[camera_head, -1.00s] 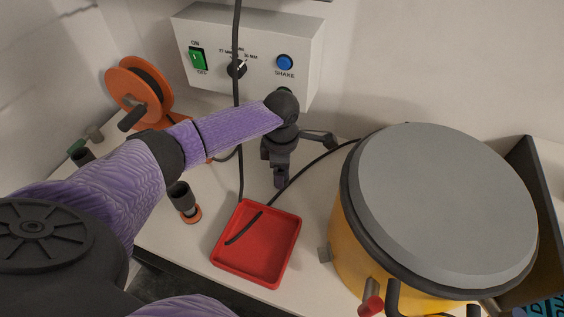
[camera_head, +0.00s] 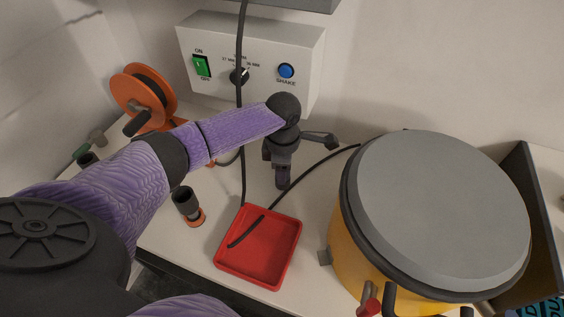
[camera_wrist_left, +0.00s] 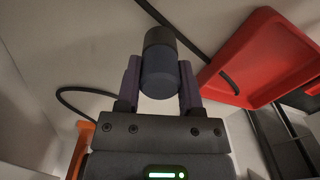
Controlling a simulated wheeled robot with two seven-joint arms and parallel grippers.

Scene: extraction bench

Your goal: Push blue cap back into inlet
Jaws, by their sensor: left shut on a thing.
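My left gripper (camera_head: 283,182) points down over the bench, behind the red tray and left of the yellow pot. In the left wrist view its two fingers (camera_wrist_left: 160,88) are shut around a short dark cylinder, blue-grey with a black end, which looks like the blue cap (camera_wrist_left: 159,72). In the head view my wrist and fingers mostly hide the held piece. I cannot make out the inlet for certain. My right gripper is not in view.
A red tray (camera_head: 283,268) with a black cable end lies in front. A yellow pot with a grey lid (camera_head: 440,205) stands right. A dark cylinder on an orange ring (camera_head: 187,203), an orange reel (camera_head: 130,92) and a control box (camera_head: 262,50) stand around. A cable hangs before the box.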

